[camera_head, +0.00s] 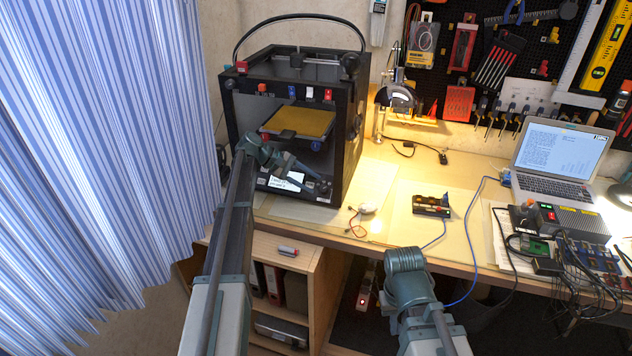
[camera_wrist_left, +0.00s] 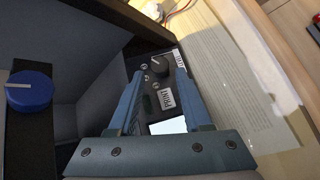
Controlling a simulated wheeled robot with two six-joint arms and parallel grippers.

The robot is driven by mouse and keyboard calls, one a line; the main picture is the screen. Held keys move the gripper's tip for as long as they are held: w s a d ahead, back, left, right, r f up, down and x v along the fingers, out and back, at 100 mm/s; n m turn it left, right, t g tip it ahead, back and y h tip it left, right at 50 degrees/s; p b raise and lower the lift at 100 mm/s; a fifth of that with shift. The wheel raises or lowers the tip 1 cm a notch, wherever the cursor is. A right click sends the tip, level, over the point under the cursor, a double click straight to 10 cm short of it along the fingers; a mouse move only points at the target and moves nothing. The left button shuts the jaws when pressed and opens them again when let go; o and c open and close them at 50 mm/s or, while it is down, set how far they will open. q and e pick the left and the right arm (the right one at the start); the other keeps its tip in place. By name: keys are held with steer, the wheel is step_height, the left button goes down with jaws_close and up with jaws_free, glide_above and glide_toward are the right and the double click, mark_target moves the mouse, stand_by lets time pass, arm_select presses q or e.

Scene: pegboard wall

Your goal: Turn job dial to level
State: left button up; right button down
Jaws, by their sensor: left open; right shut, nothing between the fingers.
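The 3D printer (camera_head: 345,110) stands on the bench with a front control panel. In the left wrist view, a dark round dial (camera_wrist_left: 160,66) sits on the panel. A white label reading PRINT (camera_wrist_left: 166,98) is below it, and another label (camera_wrist_left: 179,58) is partly behind a finger. My left gripper (camera_wrist_left: 157,76) is open, its two fingers on either side of the dial in the picture; I cannot tell whether they touch it. In the head view my left gripper (camera_head: 318,185) is at the printer's lower front and hides the dial. My right gripper is not seen; only its arm shows.
A blue knob (camera_wrist_left: 29,90) is on the printer, left of my fingers in the wrist view. The yellow print bed (camera_head: 300,121) is above my left gripper. A small circuit box (camera_head: 432,206) and thin wires lie on the bench, and a laptop (camera_head: 555,165) stands further right.

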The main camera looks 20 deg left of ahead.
arm_select(q)
steer(key=p+v, duration=0.5)
steer(key=v, duration=0.5)
steer(key=shift+a+r, duration=0.2)
steer(key=shift+a, duration=0.15)
steer(key=shift+s, duration=0.1)
